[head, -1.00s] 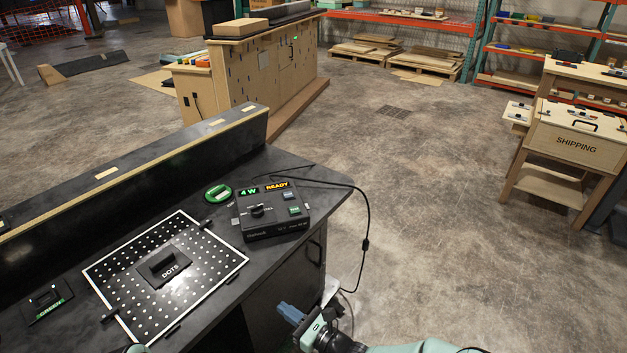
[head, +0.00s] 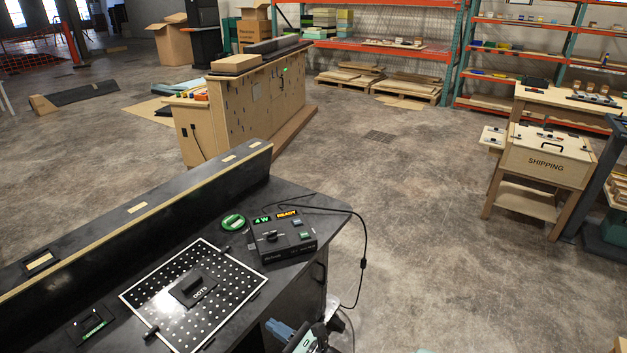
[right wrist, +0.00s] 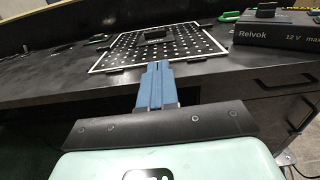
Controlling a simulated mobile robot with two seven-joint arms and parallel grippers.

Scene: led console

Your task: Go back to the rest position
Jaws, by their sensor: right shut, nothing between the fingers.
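My right gripper (head: 283,331) is at the bottom of the head view, beside the right front edge of the black bench. In the right wrist view its blue fingers (right wrist: 155,86) are together with nothing between them, pointing toward the bench. My left gripper does not show. On the bench lies a white-framed dotted panel (head: 232,317) with a black handled block (head: 192,287) labelled DOTS on it. Behind it stands the black control box (head: 283,237), its displays reading "4 W" and "READY". The gripper is apart from all of these.
A green round piece (head: 233,222) and a green-labelled block (head: 91,327) lie on the bench. The floor to the right is clear up to the SHIPPING stand (head: 545,160).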

